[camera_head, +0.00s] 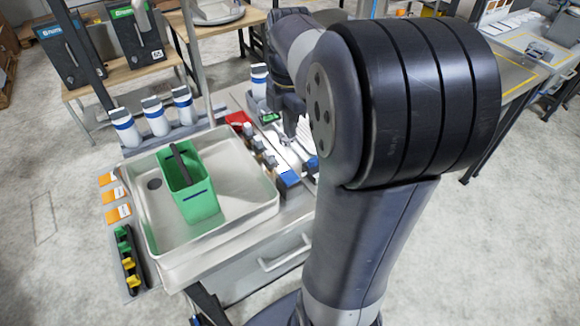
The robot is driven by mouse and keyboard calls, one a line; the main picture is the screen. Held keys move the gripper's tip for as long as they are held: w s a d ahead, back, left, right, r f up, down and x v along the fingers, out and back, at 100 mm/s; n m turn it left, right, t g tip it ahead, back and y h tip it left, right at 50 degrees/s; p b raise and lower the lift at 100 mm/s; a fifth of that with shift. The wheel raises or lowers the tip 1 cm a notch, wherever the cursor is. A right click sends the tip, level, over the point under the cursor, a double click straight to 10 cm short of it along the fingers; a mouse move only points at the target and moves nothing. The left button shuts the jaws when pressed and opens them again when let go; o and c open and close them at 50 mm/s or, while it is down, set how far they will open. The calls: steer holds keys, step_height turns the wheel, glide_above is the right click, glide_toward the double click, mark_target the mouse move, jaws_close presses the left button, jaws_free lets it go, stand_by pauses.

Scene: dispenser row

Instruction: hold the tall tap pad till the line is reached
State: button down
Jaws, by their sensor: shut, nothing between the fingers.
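A green open-topped container (198,204) stands in the pale metal basin (235,218). A short dark line (196,196) runs across its front wall, and a dark bar shows at its top. I cannot make out a liquid level inside. A tall grey pole (194,55), perhaps the tall tap, rises behind the basin; its top is out of frame. I cannot pick out its pad. My gripper (290,118) is behind the basin's right rear corner, partly hidden by my arm. It looks shut and empty. I cannot tell whether it touches anything.
Several white bottles with blue bands (154,116) line the basin's rear. A red tray (238,118) and small bottles (263,152) sit at its right. Orange-and-white cards (117,213) and a dark strip with green and yellow pieces (128,258) lie left. My arm blocks the right side.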

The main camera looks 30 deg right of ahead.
mark_target(290, 176)
steer(key=shift+f, duration=0.1)
step_height(290, 176, down, 14)
steer(key=shift+r+p, duration=0.1)
steer(key=shift+p, duration=0.65)
